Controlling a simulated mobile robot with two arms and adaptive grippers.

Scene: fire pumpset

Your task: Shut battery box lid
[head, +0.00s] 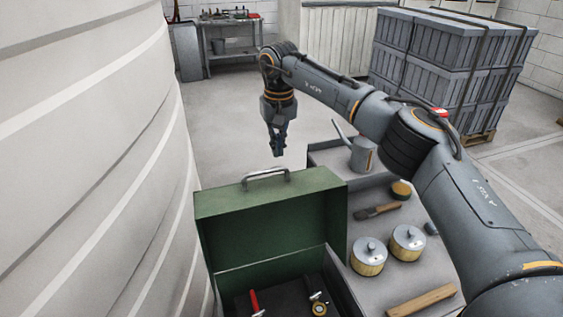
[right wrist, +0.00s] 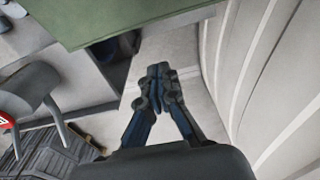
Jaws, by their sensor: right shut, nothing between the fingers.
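The battery box in the head view is a green box with a dark interior (head: 280,299). Its green lid (head: 265,225) stands up, open, with a metal handle (head: 266,176) on its top edge. My right gripper (head: 278,152) is shut and empty, pointing down in the picture just above the handle, apparently beyond the lid. In the right wrist view the shut fingers (right wrist: 158,74) are in the middle, with a green panel, apparently the lid (right wrist: 110,18), across the top. They look apart from it. My left gripper is not in view.
A red-handled tool (head: 254,301) lies inside the box. A large pale ribbed wall (head: 90,160) closes off the left side.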

